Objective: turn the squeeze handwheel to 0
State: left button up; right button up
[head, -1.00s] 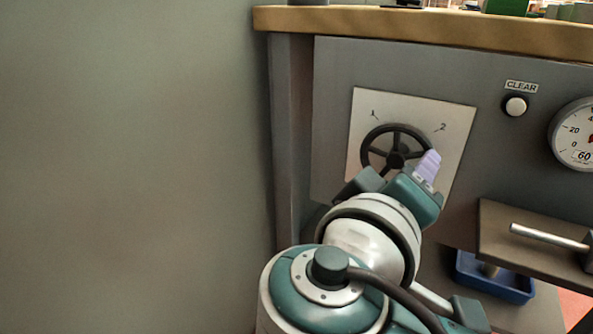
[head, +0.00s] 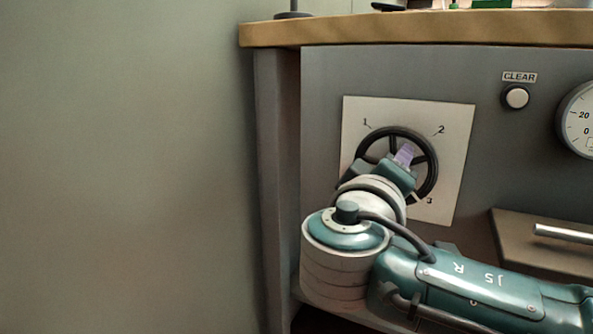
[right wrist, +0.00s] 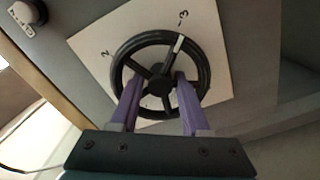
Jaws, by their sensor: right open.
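The squeeze handwheel (head: 432,160) is a black spoked wheel on a white plate (head: 452,196) marked 1, 2 and 3. The 0 mark is not visible. In the right wrist view the handwheel (right wrist: 205,68) has a white mark on its rim pointing toward 3. My right gripper (head: 404,153) is in front of the wheel, covering its lower left part in the head view. In the right wrist view my right gripper (right wrist: 158,80) is open, its purple fingers reaching over the wheel on either side of the hub. Contact cannot be told. My left gripper is out of view.
A CLEAR button (head: 516,97) and a dial gauge (head: 580,122) are on the grey panel to the right. A shelf with a metal bar handle (head: 563,236) juts out at lower right. A wooden worktop edge (head: 400,29) runs above. A plain wall is at left.

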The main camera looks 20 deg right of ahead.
jog(key=shift+w+d, duration=0.1)
jog(key=shift+c, duration=0.3)
grip_shut()
dwell(0.4)
